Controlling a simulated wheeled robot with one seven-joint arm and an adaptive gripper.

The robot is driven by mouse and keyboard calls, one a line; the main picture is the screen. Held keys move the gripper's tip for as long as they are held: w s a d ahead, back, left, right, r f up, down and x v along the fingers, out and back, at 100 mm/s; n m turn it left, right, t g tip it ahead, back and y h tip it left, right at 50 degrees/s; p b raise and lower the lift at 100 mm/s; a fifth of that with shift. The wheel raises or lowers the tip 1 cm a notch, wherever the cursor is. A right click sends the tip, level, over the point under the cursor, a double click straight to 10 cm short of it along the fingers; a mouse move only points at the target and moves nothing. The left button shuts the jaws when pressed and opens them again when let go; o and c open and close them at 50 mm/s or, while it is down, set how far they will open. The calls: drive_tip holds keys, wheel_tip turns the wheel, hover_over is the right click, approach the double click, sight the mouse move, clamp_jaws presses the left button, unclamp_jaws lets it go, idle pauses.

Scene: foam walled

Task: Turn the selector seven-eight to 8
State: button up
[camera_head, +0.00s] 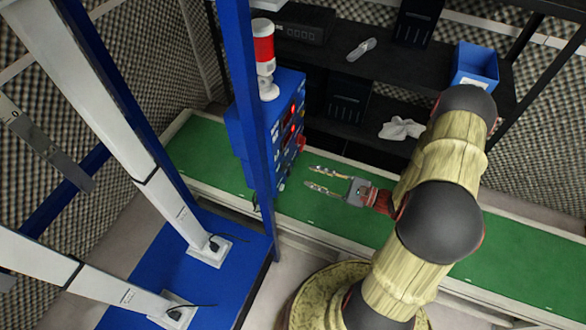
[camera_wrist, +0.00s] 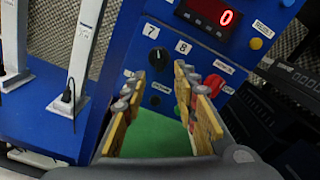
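The blue control box (camera_head: 246,140) stands on the green bench, with its panel facing right. In the wrist view its panel (camera_wrist: 141,30) carries a small dark selector knob (camera_wrist: 158,57) below and between the labels 7 (camera_wrist: 152,31) and 8 (camera_wrist: 183,47). The knob is too small to tell which label it points to. My gripper (camera_head: 311,177) is open and empty, to the right of the panel and apart from it. In the wrist view the knob shows just beyond the gap between my fingertips (camera_wrist: 157,80).
A red display (camera_wrist: 211,14) reads 0. Yellow (camera_wrist: 256,43), green (camera_wrist: 229,89) and red (camera_wrist: 182,88) controls sit near the knob. A blue post (camera_head: 250,100) rises in front of the box. A dark shelf (camera_head: 380,75) stands behind. The green bench (camera_head: 480,255) is clear at right.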

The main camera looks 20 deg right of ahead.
sight(291, 169)
drive_tip(key=shift+b+x, duration=0.7)
drive_tip(key=shift+x, duration=3.25)
drive_tip(key=shift+s+r, duration=0.1)
drive_tip(key=shift+c, duration=0.5)
clamp_jaws()
